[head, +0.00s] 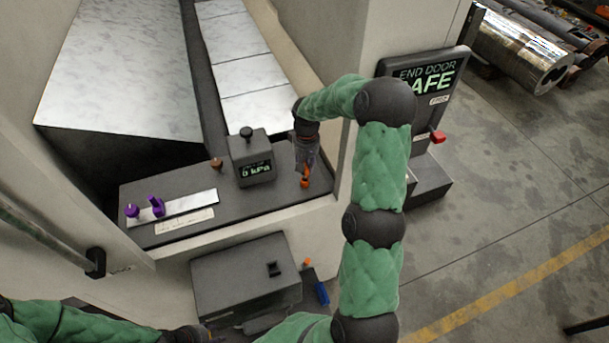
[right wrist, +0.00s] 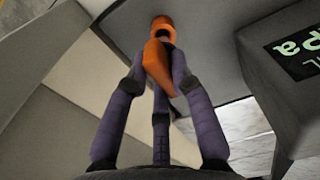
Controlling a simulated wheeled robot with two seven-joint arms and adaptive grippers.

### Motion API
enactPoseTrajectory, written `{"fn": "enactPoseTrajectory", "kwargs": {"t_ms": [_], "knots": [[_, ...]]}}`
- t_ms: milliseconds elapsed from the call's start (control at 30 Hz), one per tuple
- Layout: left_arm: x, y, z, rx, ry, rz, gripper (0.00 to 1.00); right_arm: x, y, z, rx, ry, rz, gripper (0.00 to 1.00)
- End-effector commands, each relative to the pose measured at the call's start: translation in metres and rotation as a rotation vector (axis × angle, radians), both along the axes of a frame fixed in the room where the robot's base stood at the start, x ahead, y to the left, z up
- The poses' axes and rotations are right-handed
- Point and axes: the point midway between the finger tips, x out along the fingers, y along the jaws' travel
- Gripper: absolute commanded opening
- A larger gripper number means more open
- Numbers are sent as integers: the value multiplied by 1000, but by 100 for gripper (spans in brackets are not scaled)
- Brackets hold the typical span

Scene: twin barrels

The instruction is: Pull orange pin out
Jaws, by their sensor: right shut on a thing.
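The orange pin (head: 304,183) is at the right end of the dark control ledge. My right gripper (head: 307,168) reaches down to it from above. In the right wrist view, the purple-grey fingers of my right gripper (right wrist: 160,78) close around the orange pin (right wrist: 157,62). An orange ring with a dark opening shows at its far end, against the grey surface. I cannot tell whether the pin is still seated. My left arm shows at the bottom left of the head view, with its dark end (head: 188,334) at the lower edge; its fingers cannot be made out.
A gauge box (head: 252,158) reading 0 kPa stands left of the pin. A brown knob (head: 216,164) and purple levers (head: 157,206) are further left. A dark box (head: 247,277) sits below the ledge. A sign post (head: 427,80) reading SAFE stands right.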

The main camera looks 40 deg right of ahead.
Motion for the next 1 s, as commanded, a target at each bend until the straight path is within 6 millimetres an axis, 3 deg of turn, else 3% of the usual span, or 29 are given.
{"fn": "enactPoseTrajectory", "kwargs": {"t_ms": [1000], "knots": [[0,0,26,0,0,0,40,0,0,45,0,0,-1,0]]}}
